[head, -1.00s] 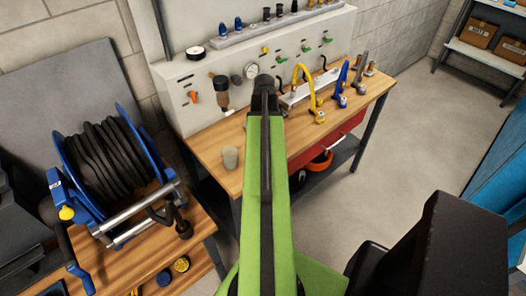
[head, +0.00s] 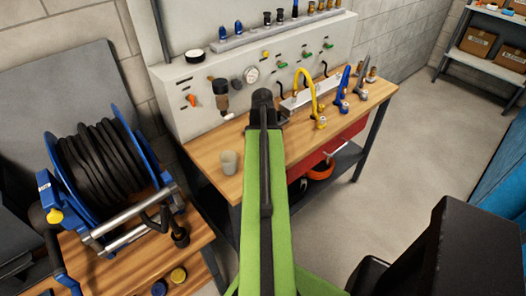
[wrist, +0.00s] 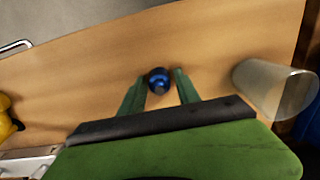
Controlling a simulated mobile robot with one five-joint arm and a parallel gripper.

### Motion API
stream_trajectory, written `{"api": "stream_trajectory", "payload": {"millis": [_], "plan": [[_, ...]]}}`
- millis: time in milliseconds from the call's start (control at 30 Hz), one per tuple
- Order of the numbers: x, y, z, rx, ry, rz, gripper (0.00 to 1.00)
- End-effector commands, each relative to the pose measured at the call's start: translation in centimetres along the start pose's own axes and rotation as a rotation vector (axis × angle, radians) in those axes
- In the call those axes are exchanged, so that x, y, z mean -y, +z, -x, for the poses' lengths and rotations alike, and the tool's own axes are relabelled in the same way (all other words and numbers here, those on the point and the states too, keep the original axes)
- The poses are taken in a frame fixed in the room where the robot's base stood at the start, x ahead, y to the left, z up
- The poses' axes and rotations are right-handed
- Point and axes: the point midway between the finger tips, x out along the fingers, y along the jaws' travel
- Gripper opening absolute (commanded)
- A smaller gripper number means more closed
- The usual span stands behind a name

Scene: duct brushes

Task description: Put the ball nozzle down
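The ball nozzle (wrist: 159,80) shows in the wrist view as a small round, shiny blue top with a dark centre. It is between the two green fingers of my gripper (wrist: 161,75), over the wooden bench top (wrist: 80,75). The left finger is close against it, and a narrow gap shows on the right. I cannot tell whether its base touches the wood. In the head view my green arm hides the nozzle and the fingers. The wrist end of my arm (head: 263,100) is over the bench.
A clear cup (wrist: 272,88) stands right of the gripper, also visible in the head view (head: 228,162). Yellow (head: 315,95) and blue (head: 341,90) hooked tools stand on the bench. A panel with a gauge (head: 250,74) is behind. A hose reel (head: 98,160) stands left.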

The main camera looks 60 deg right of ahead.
Motion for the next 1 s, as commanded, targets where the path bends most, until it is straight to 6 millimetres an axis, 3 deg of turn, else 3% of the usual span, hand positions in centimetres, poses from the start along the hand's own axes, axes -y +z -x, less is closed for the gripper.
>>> {"api": "stream_trajectory", "payload": {"millis": [467,667,1000], "plan": [[0.0,0.0,0.8,0.000,0.000,-0.001,0.47],[-0.1,0.0,3.9,0.000,0.000,-0.001,0.47],[-0.1,0.1,11.3,0.000,0.000,-0.001,0.47]]}}
